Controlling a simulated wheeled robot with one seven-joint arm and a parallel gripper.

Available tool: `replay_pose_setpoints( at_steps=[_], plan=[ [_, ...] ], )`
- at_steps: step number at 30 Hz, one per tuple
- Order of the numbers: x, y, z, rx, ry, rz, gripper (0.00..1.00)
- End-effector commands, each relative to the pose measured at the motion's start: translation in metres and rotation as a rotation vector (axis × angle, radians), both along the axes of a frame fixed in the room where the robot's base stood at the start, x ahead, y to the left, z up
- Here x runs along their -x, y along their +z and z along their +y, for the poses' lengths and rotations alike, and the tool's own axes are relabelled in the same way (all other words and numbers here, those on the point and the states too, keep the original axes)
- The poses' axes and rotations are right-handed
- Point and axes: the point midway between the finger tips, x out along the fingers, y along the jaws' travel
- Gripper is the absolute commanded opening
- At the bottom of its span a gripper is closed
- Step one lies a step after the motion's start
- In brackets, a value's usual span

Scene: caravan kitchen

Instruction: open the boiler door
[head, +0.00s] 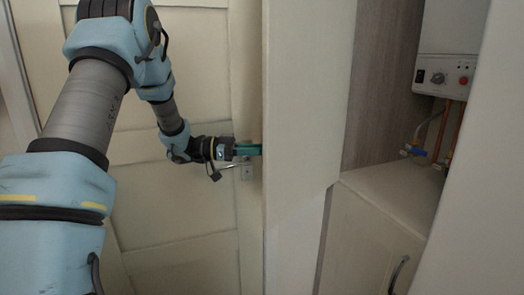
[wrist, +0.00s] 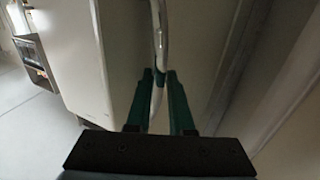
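The boiler door (head: 305,100) is the tall cream panel in the middle of the head view. It stands swung out, and the white boiler (head: 447,60) shows in the recess to its right. My gripper (head: 250,150) is at the left side of this panel, its green fingertips partly hidden by the panel's edge. In the wrist view, the green fingers of my gripper (wrist: 160,90) lie close on both sides of a curved metal handle (wrist: 158,30), which passes between them. The fingers appear shut on the handle.
A cream cupboard (head: 365,240) with a curved handle (head: 398,274) is below the boiler. Clear floor (wrist: 30,125) shows at the wrist view's left.

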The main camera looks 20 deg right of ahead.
Motion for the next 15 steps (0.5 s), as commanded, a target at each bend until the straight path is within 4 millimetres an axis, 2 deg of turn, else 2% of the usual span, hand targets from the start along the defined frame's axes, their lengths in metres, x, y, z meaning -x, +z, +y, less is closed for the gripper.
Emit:
replay_pose_setpoints(
  at_steps=[1,4,15],
  plan=[
    [-0.0003,-0.0004,0.0009,-0.001,0.001,0.000,0.27],
    [-0.0004,-0.0007,0.0017,-0.001,0.001,0.000,0.38],
    [-0.0029,-0.0025,0.0074,-0.003,0.002,0.001,0.39]
  ],
)
